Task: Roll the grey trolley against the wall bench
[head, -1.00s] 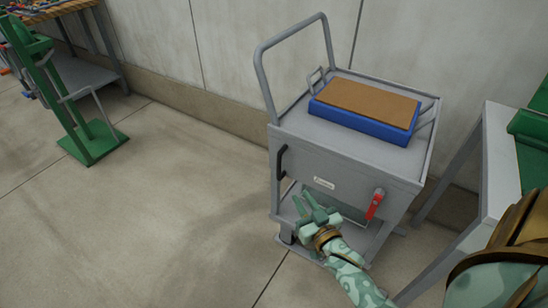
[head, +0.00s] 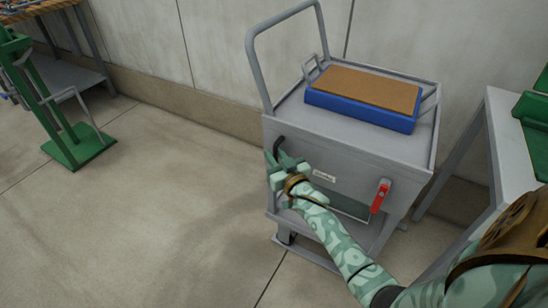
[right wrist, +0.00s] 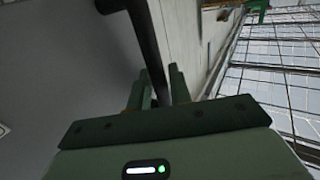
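The grey trolley (head: 345,170) stands by the wall, right of centre in the head view, with a tall tube push bar (head: 250,65). A black handle (head: 279,145) is on the left of its front face; it also shows in the right wrist view (right wrist: 149,45). My right gripper (head: 277,160) is at this handle, its fingers open on either side of it, with gaps visible in the right wrist view (right wrist: 157,88). A red lever (head: 380,196) sits at the front right. The wall bench (head: 72,76) is at the far upper left. My left gripper is out of view.
A blue box with a brown top (head: 362,122) lies on the trolley. A green stand (head: 80,150) is on the floor between trolley and bench. A white table (head: 515,150) is close on the right. The floor at left centre is clear.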

